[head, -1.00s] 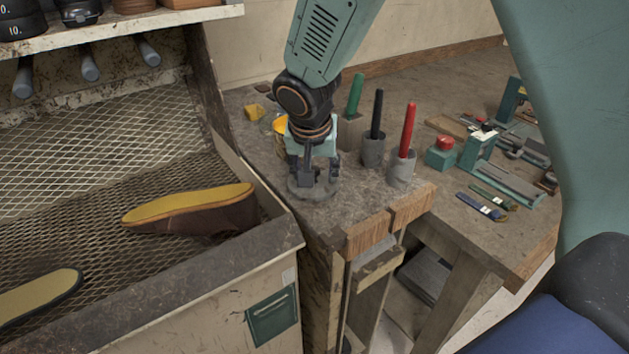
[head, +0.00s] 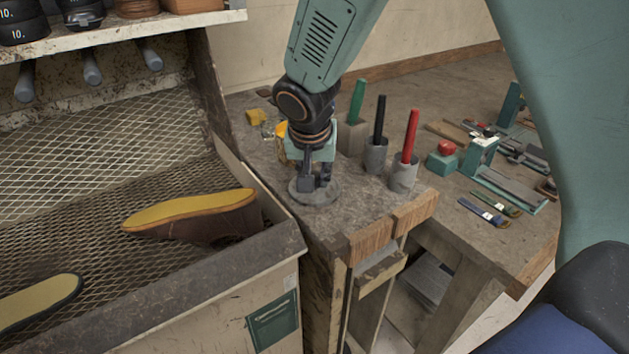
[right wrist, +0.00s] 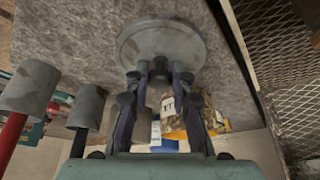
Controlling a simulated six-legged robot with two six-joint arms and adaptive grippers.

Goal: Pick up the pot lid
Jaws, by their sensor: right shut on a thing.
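The pot lid (head: 318,197) is a round grey disc lying on the grey bench top, near its front left corner. My right gripper (head: 315,184) points down over it, its fingers closed at the lid's middle. In the right wrist view the lid (right wrist: 150,42) shows as a pale disc at the top, and the gripper's two fingers (right wrist: 163,75) are shut around its central part. The grip point itself is mostly hidden by the fingers. I cannot see a gap between lid and bench. My left gripper is not in view.
Grey holders with a black handle (head: 379,120) and a red handle (head: 410,135) stand close to the right. A mesh tray (head: 90,180) with shoe soles (head: 190,208) lies to the left. Tools fill the right bench.

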